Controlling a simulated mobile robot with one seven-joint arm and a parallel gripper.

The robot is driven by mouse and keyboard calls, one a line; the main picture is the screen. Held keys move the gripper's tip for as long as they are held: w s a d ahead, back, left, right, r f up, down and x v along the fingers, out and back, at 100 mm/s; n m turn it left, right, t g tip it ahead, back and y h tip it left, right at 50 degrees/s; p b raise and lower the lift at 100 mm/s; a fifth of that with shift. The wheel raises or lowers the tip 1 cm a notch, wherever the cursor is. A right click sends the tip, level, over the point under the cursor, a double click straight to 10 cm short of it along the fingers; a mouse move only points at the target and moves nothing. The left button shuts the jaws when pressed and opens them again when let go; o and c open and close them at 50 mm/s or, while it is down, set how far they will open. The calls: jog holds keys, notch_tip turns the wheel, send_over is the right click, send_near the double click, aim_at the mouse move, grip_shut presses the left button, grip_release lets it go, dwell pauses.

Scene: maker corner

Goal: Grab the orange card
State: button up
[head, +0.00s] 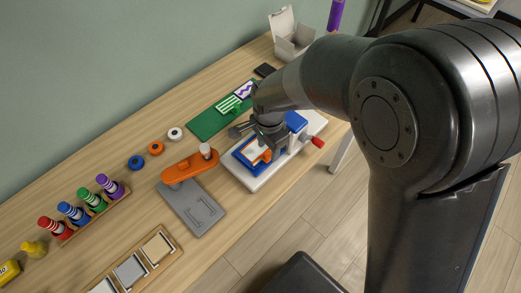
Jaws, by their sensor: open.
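An orange card (266,156) with a pale middle lies on the blue bed (238,158) of a white press-like device (262,180) at the table's front edge. It shows only in part. My gripper (257,142) is directly over the device, pointing down, close above the card. Its jaws are open; they are small and dark here, and I cannot tell whether they touch the card or stand around it.
The device has a red-knobbed handle (318,142) at right. A green mat (206,124) with striped cards lies behind. An orange stapler-like tool (186,169) on a grey plate (191,207) stands left. Markers, small discs and a card tray fill the left; an open white box (291,38) stands behind.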

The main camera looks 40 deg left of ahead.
jog(key=shift+f, duration=0.9)
jog(key=shift+c, duration=0.3)
grip_shut()
